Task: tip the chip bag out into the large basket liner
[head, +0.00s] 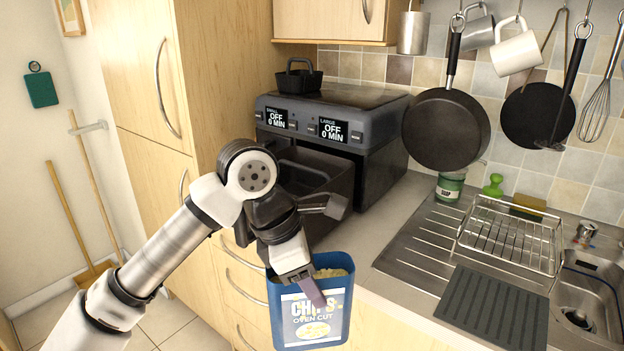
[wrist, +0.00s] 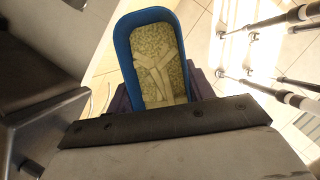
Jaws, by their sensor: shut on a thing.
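The chip bag (head: 310,325) is a blue open-topped bag labelled "CHIPS OVEN CUT". My gripper (head: 306,284) is shut on its upper rim and holds it upright in front of the counter. Pale chips show inside the bag (wrist: 158,65) in the wrist view. A dark drawer (head: 335,187) stands pulled out of the air fryer (head: 385,125), behind and above the bag. A dark basket shape shows inside the drawer, partly hidden by my arm; I cannot tell whether it is the large liner. A small black basket with a handle (head: 298,79) sits on the fryer.
Pans (head: 446,130) and mugs (head: 515,52) hang at the right. A dish rack (head: 508,240) and a grey mat (head: 492,305) lie by the sink. Wooden drawer fronts stand below the counter.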

